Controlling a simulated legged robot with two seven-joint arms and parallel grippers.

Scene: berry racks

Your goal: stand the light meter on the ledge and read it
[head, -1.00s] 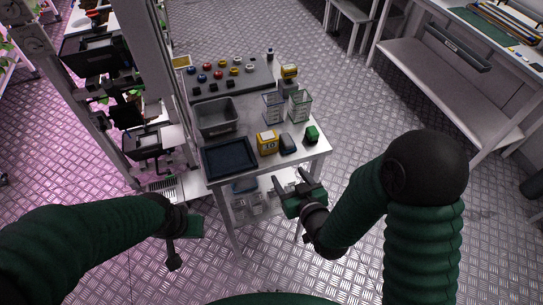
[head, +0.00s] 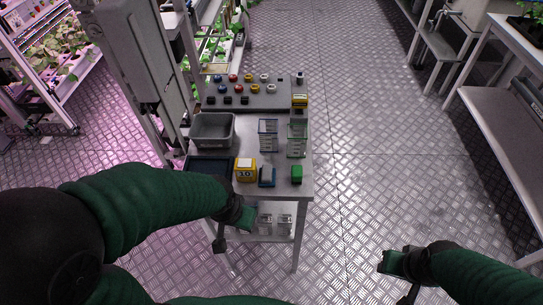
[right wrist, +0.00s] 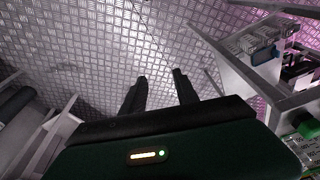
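Which object is the light meter I cannot tell for sure. A yellow box with a white top and dark figures on its front (head: 245,170) stands at the front of the cart top (head: 305,186). A blue-grey rounded object (head: 267,176) is beside it, and a small green block (head: 296,174) is to the right. A yellow device (head: 300,101) is at the cart's back right. My left gripper (head: 221,236) is before the cart's front edge; its opening is unclear. My right gripper (right wrist: 160,88) has its fingers apart with nothing between them, over bare floor right of the cart.
A grey bin (head: 212,131) and a dark tray (head: 205,166), partly behind my left arm, are on the cart's left. A dark board with coloured knobs (head: 245,96) lies behind. Open floor (head: 375,170) separates the cart from right-hand benches.

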